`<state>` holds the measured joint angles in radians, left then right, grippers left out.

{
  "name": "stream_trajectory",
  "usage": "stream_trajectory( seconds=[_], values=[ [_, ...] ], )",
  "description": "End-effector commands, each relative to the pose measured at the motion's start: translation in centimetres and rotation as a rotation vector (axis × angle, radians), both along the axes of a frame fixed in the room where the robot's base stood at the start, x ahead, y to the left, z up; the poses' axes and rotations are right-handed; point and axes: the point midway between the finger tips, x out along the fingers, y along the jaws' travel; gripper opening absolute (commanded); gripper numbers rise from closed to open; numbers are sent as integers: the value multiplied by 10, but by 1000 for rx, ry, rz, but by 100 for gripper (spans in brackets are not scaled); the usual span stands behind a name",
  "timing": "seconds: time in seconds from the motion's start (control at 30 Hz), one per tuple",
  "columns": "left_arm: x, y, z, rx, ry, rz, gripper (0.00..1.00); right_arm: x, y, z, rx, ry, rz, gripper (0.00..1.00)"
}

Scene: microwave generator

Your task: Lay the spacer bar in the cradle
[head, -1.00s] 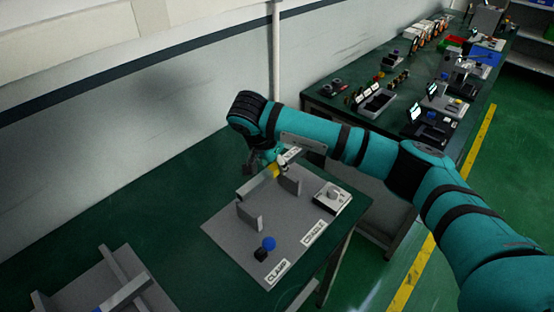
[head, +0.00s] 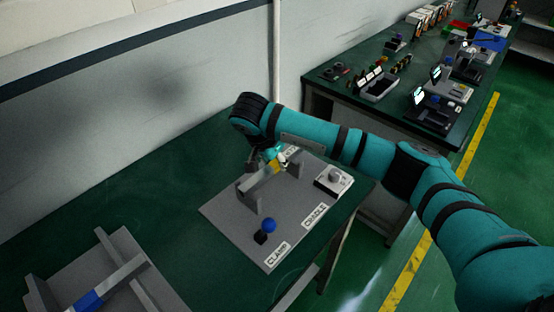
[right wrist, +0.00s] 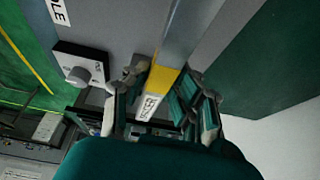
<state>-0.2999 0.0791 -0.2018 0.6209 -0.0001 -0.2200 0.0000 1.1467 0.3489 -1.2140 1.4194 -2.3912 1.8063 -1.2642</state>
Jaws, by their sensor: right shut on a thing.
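The spacer bar (head: 259,180) is a grey bar with a yellow band and a white labelled end. My right gripper (head: 276,160) is shut on it near the yellow band; the right wrist view shows the bar (right wrist: 190,28) running out from between the fingers (right wrist: 160,88). The cradle (head: 252,201) has grey uprights on a grey plate marked CRADLE. The bar lies level along the line of the uprights, at about their top. My arm and gripper partly hide the far end, so I cannot tell whether the bar touches both uprights. My left gripper is not in view.
A blue-knobbed clamp control (head: 267,229) stands at the plate's near side. A grey box with a knob (head: 333,180) is at its right. A grey rack (head: 118,258) holding a blue-banded bar is at lower left. The green table (head: 150,195) between is clear.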

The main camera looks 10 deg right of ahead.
Motion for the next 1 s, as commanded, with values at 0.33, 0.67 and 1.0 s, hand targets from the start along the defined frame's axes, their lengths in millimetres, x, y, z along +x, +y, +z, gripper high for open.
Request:
stream_trajectory(
  seconds=[0.33, 0.67, 1.0],
  values=[
    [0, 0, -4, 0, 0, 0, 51, 0, 0, -3, 1, -1, 0, 0],
    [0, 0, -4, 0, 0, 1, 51, 0, 0, -4, 1, -1, 0, 50],
    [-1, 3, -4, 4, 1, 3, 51, -1, 3, 4, 2, -2, 1, 50]
  ],
)
